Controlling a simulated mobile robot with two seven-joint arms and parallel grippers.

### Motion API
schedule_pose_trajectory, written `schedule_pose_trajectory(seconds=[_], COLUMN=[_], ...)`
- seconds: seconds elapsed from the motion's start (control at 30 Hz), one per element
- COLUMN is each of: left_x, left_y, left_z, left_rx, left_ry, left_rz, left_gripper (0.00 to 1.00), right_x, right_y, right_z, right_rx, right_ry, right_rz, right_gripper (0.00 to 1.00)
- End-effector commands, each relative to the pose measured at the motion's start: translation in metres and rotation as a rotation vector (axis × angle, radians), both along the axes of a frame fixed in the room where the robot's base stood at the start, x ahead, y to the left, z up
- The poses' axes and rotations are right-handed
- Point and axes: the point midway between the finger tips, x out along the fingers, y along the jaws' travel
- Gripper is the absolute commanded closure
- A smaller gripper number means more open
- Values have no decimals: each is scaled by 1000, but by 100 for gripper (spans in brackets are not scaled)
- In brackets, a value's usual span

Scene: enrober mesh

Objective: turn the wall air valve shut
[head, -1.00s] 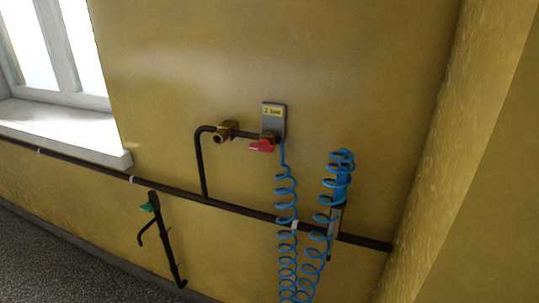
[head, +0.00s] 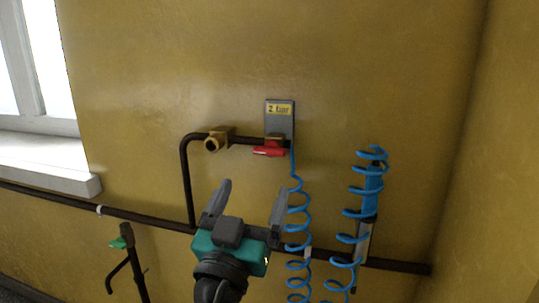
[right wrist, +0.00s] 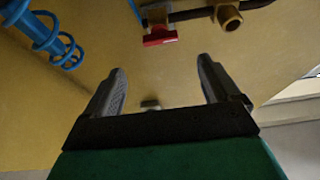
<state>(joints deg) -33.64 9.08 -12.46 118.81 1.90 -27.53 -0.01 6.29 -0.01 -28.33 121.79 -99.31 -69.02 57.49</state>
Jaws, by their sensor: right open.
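The wall air valve has a red handle (head: 269,151) lying roughly level, under a grey plate (head: 280,118) with a yellow label. A dark pipe and a brass fitting (head: 218,138) are to its left. My right gripper (head: 250,190) is open and empty, below the handle and apart from it. In the right wrist view the red handle (right wrist: 160,36) is at the top, beyond the open fingers (right wrist: 164,78), and the brass fitting (right wrist: 228,16) is to its right. My left gripper is not in view.
A blue coiled hose (head: 298,215) hangs from the valve, close to the right finger. A second blue coil (head: 372,180) hangs farther right. A dark pipe (head: 150,219) runs along the wall below. A green-handled fitting (head: 122,243) is at lower left, under the window sill (head: 45,165).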

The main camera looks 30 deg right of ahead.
Motion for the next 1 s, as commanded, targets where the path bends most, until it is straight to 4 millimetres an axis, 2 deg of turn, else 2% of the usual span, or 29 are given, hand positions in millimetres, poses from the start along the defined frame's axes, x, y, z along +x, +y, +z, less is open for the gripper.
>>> schedule_pose_trajectory(seconds=[0.2, 0.5, 0.7, 1.0], left_x=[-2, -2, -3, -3], left_y=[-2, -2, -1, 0], left_z=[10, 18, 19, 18], left_rx=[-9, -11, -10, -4], left_ry=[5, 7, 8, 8], left_rz=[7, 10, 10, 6], left_gripper=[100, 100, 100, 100], right_x=[26, 59, 69, 70], right_y=[-31, -69, -81, -82], right_z=[20, 39, 44, 44], right_rx=[-4, -5, -4, -3], right_ry=[0, 4, 6, 7], right_rz=[-3, 0, 0, 1], right_gripper=[11, 11, 11, 11])
